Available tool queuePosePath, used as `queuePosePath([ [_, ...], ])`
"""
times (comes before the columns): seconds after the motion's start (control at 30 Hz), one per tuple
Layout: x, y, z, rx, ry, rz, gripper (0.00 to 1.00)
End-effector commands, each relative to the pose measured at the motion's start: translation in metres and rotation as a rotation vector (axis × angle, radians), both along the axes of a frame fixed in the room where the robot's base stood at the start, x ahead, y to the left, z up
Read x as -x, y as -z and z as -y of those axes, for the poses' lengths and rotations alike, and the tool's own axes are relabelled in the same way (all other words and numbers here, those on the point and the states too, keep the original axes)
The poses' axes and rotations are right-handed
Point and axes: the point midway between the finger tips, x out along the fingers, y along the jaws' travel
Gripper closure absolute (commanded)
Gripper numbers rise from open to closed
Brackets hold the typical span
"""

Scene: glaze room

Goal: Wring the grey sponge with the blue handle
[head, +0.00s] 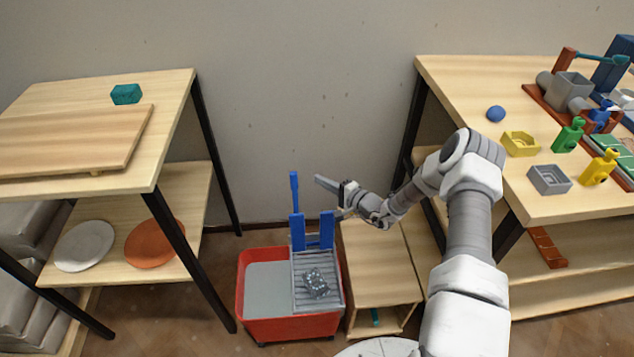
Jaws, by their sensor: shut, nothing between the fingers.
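A speckled grey sponge (316,282) lies on the ribbed grey wringer tray (304,259), on the right part of a red bucket (290,328). The blue handle (295,190) stands upright at the back of the wringer, above a blue frame (328,229). My gripper (319,182) is shut and empty. It points left, with its tips just right of the handle's upper end in the picture. A small gap shows between them. I cannot tell how far apart they are in depth.
Greyish liquid (268,288) fills the bucket's left part. A low wooden cabinet (378,262) stands close at the bucket's right. A shelf table (180,92) is at left, and a table (590,207) with bottles and small boxes is at right. The wall is behind.

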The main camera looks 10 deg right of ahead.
Motion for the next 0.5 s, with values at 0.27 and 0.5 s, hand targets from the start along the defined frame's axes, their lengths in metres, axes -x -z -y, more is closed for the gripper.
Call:
queuePosePath([
  [0.27, -0.042, 0.012, -0.038, -0.001, -0.003, 0.002, 1.00],
  [0.5, -0.051, 0.010, -0.055, -0.003, 0.000, -0.003, 1.00],
])
